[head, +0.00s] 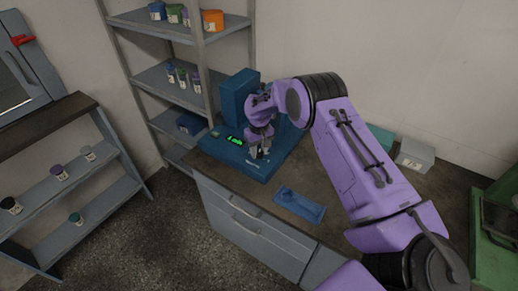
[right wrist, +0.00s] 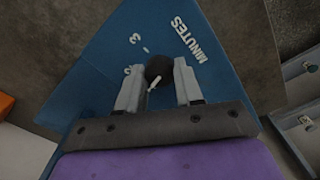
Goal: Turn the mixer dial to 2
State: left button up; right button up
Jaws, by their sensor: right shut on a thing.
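The blue mixer (head: 238,100) stands at the back left of the bench, with a lit green display on its base. My right gripper (head: 262,152) is low over the base's front. In the right wrist view, my right gripper (right wrist: 160,72) is shut on the black dial (right wrist: 158,66), one finger on each side. A white pointer mark on the dial points toward my gripper's palm. The word MINUTES and the numbers 3 (right wrist: 135,38) and 2 (right wrist: 127,70) show on the blue panel; the number at the pointer cannot be told. My left gripper is out of view.
A blue tray (head: 299,204) lies on the bench in front of the mixer. A pale box (head: 415,154) stands at the back right, and a green machine (head: 497,222) at the far right. A grey rack with jars and an orange bin (head: 213,20) stands behind the mixer.

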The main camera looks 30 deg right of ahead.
aim_at(259, 152)
jog(key=m, duration=0.4)
jog(key=shift+r+m+p, duration=0.1)
jog(key=shift+m+p, duration=0.2)
jog(key=m, duration=0.4)
jog(key=shift+w, duration=0.1)
jog(key=shift+m, duration=0.3)
jog(key=o, duration=1)
jog(key=shift+o, duration=0.2)
jog(key=shift+r, duration=0.3)
notch_tip(259, 152, up, 10)
jog(key=b, duration=0.2)
